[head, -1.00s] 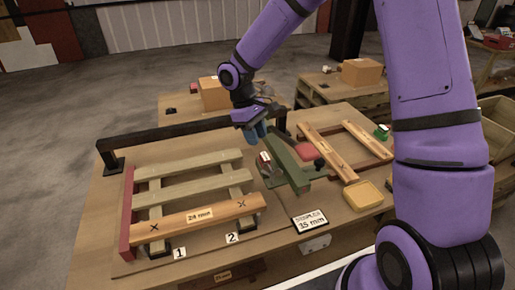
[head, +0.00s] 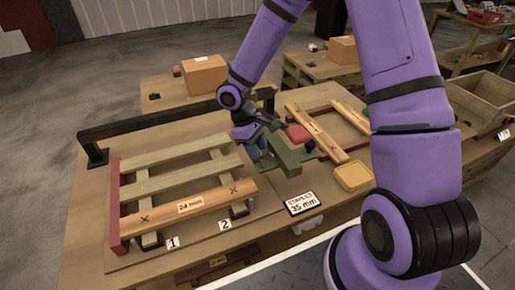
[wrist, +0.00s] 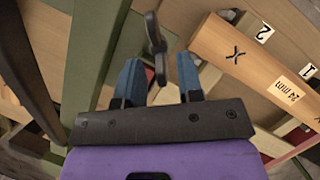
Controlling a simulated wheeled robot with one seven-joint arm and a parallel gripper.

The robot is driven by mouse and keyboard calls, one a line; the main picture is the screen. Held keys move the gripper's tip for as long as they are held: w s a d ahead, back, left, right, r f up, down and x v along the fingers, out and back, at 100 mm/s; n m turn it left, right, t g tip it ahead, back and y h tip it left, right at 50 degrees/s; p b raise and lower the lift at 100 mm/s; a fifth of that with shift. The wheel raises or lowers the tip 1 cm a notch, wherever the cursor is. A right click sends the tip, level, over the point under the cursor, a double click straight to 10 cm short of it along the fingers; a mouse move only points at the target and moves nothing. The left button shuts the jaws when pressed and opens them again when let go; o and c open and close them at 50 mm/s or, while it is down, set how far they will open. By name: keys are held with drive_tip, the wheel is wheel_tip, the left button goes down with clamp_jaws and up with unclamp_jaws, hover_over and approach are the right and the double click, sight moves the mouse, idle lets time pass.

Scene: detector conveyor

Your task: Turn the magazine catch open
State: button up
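The green tool body (head: 285,160) lies on the bench in the middle of the head view. It also runs along the left of the wrist view (wrist: 92,50). A dark lever (wrist: 154,35), which looks like the catch, stands out beside the green body. My gripper (wrist: 161,65) is open, with its two blue fingers on either side of the lever's near end and a gap on each side. In the head view my gripper (head: 257,150) is low beside the green body's left side and hides the catch there.
A slatted wooden frame (head: 185,165) with a marked plank fills the bench's left side. A black rail (head: 150,125) runs behind it. To the right are a red pad (head: 298,133), a yellow tray (head: 354,178) and another wooden frame (head: 318,133). A staples sign (head: 302,203) stands in front.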

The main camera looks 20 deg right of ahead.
drive_tip(key=shift+s+d+f, duration=0.1)
drive_tip(key=shift+f, duration=0.15)
clamp_jaws()
drive_tip(key=n, duration=0.1)
drive_tip(key=n+t, duration=0.1)
drive_tip(key=n, duration=0.1)
drive_tip(key=n+h, duration=0.1)
drive_tip(key=n, duration=0.1)
drive_tip(key=shift+s+a+t, duration=0.35)
drive_tip(key=shift+t, duration=0.05)
drive_tip(key=n, duration=0.1)
drive_tip(key=n+t, duration=0.1)
drive_tip(key=n, duration=0.3)
drive_tip(key=shift+s+t+h, duration=0.3)
drive_tip(key=shift+s+t, duration=0.05)
drive_tip(key=shift+t, duration=0.05)
drive_tip(key=shift+n, duration=0.3)
